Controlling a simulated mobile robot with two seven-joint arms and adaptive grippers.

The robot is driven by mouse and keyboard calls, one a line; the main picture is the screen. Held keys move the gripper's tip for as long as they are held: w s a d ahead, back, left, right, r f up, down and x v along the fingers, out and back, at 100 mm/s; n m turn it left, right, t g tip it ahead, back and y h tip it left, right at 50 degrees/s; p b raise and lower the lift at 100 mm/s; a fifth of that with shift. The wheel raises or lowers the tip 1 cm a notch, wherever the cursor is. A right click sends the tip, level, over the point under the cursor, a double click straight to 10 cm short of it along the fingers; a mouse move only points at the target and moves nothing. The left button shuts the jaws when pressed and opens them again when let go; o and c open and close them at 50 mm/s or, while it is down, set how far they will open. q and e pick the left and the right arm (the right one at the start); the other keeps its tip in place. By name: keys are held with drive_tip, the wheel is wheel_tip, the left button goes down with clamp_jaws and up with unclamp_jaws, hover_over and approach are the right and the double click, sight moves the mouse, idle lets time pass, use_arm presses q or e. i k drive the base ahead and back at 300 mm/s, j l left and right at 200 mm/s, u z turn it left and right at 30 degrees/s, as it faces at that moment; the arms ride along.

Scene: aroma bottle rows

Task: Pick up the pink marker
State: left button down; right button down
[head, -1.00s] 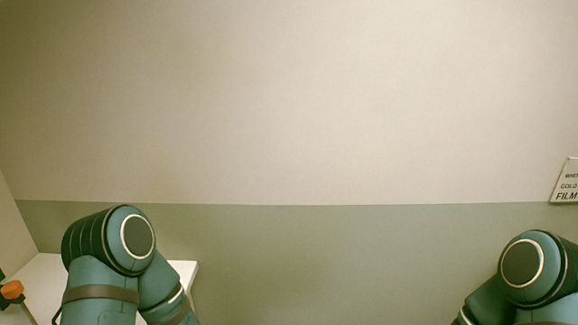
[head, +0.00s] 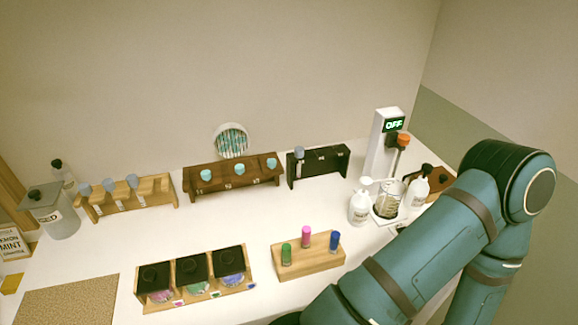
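The pink marker (head: 306,236) stands upright in a light wooden block (head: 318,262) near the front middle of the white table. A green marker (head: 286,254) stands to its left and a blue marker (head: 335,241) to its right in the same block. One of my teal arms crosses the right side of the head view, in front of the table. Neither gripper shows in the head view.
A box with black-lidded jars (head: 197,279) stands left of the block. Bottle racks (head: 232,180) line the back. A device with a green display (head: 386,140), white bottles (head: 359,208) and a beaker stand at right. Bare table lies behind the block.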

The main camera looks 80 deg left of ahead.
sight(306, 230)
drive_tip(key=k+l+u, duration=0.15)
drive_tip(key=k+l, duration=0.45)
drive_tip(key=k+u, duration=0.15)
drive_tip(key=u, duration=1.9)
